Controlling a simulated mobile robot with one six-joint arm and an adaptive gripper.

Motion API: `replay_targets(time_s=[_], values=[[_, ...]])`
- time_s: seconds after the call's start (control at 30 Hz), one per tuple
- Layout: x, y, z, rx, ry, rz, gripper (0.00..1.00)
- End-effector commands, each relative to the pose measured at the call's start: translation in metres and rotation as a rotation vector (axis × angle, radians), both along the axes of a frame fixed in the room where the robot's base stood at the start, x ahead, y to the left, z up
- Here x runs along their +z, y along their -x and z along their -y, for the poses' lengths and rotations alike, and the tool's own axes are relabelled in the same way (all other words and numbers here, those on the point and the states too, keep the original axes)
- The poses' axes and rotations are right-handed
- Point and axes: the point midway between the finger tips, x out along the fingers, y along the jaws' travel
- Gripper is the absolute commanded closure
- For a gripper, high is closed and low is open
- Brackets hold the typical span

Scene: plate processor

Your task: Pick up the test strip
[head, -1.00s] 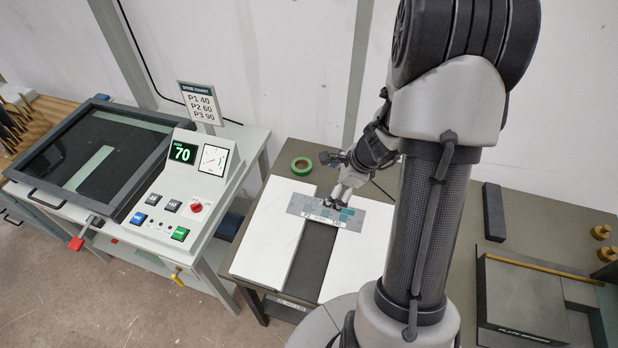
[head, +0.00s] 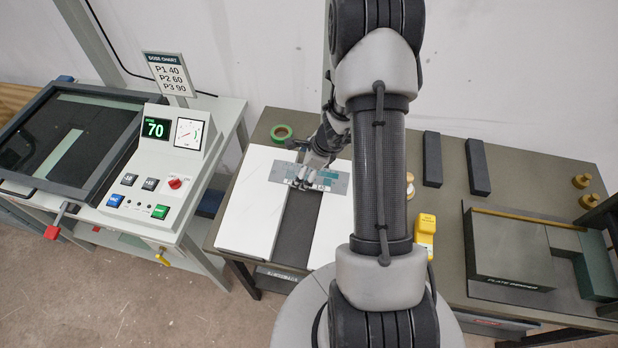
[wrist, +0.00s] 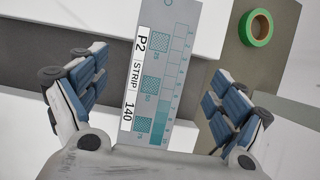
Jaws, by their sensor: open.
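The test strip (head: 331,182) is a flat grey-blue strip with teal patches. It lies across two white boards, bridging the dark gap between them. In the wrist view the strip (wrist: 152,40) carries a label reading "P2 STRIP 140". My gripper (head: 302,184) is over the strip, near its middle. In the wrist view its open fingers (wrist: 155,95) stand on either side of the strip, with space between each finger and the strip's edges. Nothing is held. The strip's lower end is hidden behind the gripper body in the wrist view.
A green tape roll (head: 281,132) lies on the table behind the boards. A machine with a display reading 70 (head: 155,128) stands to the left. A yellow device (head: 425,230), dark bars (head: 432,160) and a plate box (head: 510,250) are to the right.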

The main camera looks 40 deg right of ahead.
Motion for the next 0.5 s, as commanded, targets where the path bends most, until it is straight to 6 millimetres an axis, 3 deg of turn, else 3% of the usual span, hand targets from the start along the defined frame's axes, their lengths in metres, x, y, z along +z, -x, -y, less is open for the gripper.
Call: replay_targets(time_s=[0.03,0.2,0.5], values=[[-0.011,-0.002,-0.001,0.001,-0.002,-0.003,0.1],[-0.033,-0.012,-0.003,0.001,-0.002,-0.002,0.1],[-0.037,-0.015,-0.004,0.001,0.0,-0.001,0.1]])
